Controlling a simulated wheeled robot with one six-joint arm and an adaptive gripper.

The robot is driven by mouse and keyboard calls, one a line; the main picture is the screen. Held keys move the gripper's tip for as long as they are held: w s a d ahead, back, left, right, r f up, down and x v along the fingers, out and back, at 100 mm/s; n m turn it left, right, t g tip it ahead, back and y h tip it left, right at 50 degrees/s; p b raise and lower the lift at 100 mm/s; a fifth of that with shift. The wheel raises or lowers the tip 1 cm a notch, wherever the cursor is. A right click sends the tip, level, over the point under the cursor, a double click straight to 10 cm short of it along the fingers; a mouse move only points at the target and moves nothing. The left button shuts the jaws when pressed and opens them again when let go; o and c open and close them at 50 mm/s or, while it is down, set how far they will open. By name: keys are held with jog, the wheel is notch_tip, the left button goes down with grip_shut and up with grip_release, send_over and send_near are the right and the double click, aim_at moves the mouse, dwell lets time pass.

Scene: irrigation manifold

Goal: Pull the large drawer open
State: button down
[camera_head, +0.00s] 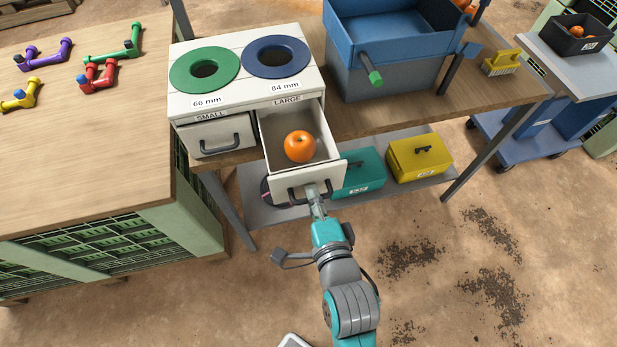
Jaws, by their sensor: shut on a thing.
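The large drawer (325,179) is the right one of two in a white sorting box (249,96). It stands pulled well out, and an orange fruit (300,147) lies inside it. The word LARGE is on the box above it. My gripper (314,191) is at the dark handle (292,194) on the drawer front and is shut on it. The fingertips are small in this view and partly cover the handle. The small drawer (216,137) on the left is shut.
A green ring (185,70) and a blue ring (256,56) top the box. A teal case (361,172) and a yellow case (418,157) sit on the lower shelf. A blue basin (391,40) stands at right. Open ground lies in front.

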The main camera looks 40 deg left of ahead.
jog(key=shift+s+d, duration=0.35)
jog(key=shift+d, duration=0.05)
jog(key=c, duration=1.2)
grip_release()
jog(key=v, duration=0.7)
jog(key=shift+s, duration=0.15)
jog(key=shift+d, duration=0.2)
